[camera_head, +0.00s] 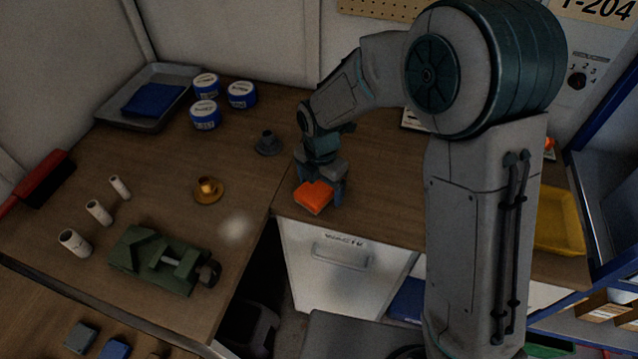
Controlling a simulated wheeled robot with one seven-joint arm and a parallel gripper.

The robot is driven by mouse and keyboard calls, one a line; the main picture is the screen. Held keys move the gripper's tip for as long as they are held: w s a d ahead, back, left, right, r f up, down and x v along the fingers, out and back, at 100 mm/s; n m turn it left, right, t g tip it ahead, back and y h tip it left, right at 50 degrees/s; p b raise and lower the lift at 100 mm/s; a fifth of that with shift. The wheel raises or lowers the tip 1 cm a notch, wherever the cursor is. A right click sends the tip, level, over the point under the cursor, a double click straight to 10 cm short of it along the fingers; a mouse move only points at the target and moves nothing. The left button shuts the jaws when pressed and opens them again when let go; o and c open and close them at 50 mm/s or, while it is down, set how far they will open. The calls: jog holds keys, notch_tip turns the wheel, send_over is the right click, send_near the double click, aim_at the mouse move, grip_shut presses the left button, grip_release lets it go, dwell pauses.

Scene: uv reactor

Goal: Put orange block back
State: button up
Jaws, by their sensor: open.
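The orange block (314,196) sits on the wooden worktop near its front edge, above the white drawer. My gripper (320,187) points down over the block with its fingers on either side of it. The fingers are open, and I cannot tell whether either one touches the block. Part of the block's far side is hidden by the gripper.
A green vise (165,258), a brass flanged part (207,190) and a dark flanged part (268,144) stand to the left. Blue-white tins (205,115) and a grey tray (148,121) are behind. Grey and blue blocks (82,338) lie front left. A yellow tray (560,222) is right.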

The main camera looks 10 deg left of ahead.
aim_at(320, 185)
notch_tip(320, 185, up, 12)
jog(key=s+d+r+m+t, duration=0.1)
jog(key=s+d+r+m, duration=0.1)
jog(key=d+m, duration=0.5)
jog(key=s+d+r+m, duration=0.2)
jog(key=d+r+m, duration=0.1)
jog(key=d+m, duration=0.4)
jog(key=s+d+f+m+t, duration=0.1)
jog(key=s+d+m+t, duration=0.1)
jog(key=s+d+m, duration=0.8)
jog(key=d+m, duration=0.1)
jog(key=m, duration=0.5)
jog(key=shift+d+m+b, duration=0.3)
jog(key=shift+d, duration=0.05)
